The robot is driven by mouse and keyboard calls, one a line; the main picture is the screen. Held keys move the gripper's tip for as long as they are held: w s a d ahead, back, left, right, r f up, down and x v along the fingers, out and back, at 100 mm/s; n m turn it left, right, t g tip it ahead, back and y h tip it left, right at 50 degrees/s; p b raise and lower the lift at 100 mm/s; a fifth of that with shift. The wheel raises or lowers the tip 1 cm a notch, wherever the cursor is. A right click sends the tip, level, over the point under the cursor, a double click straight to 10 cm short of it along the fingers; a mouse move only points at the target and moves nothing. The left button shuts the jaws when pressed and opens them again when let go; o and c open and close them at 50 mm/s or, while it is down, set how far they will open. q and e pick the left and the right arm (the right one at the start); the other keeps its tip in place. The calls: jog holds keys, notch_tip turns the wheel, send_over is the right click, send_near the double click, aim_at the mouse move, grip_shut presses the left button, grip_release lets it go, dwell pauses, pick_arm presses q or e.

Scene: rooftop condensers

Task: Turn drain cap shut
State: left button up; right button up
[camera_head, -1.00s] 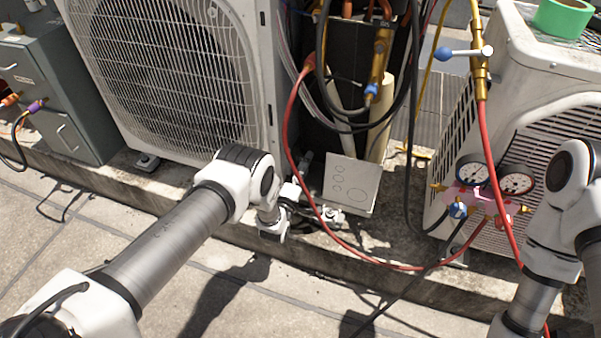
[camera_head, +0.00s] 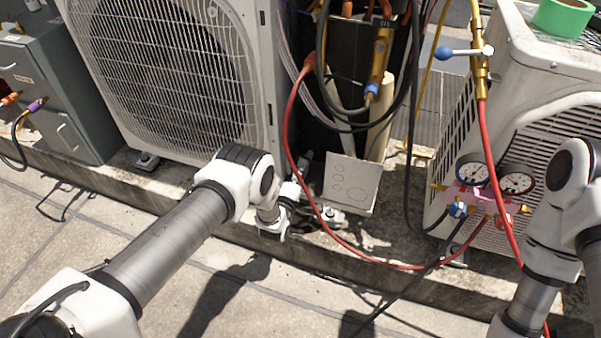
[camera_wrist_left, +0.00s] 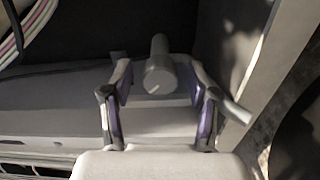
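In the left wrist view a grey, round-ended cylinder (camera_wrist_left: 158,75), apparently the drain cap, stands between the fingers of my left gripper (camera_wrist_left: 161,85). The fingers are apart, with a gap on each side of the cylinder. Grey bar ends show beyond both fingers; I cannot tell whether they belong to the cap. In the head view my left gripper (camera_head: 296,188) is low between the two condensers, beside a pale panel (camera_head: 351,183); the cap cannot be made out there. My right arm shows at the right edge, but its gripper is out of view.
A large condenser (camera_head: 170,75) stands behind my left arm, another (camera_head: 560,70) at the right. A red hose (camera_head: 345,243) loops close by my left gripper to the gauge set (camera_head: 480,200). Black hoses hang behind.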

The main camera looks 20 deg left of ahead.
pick_arm(q)
jog(key=shift+s, duration=0.1)
jog(key=s, duration=1.1)
jog(key=shift+s+a, duration=0.2)
jog(key=shift+s, duration=0.2)
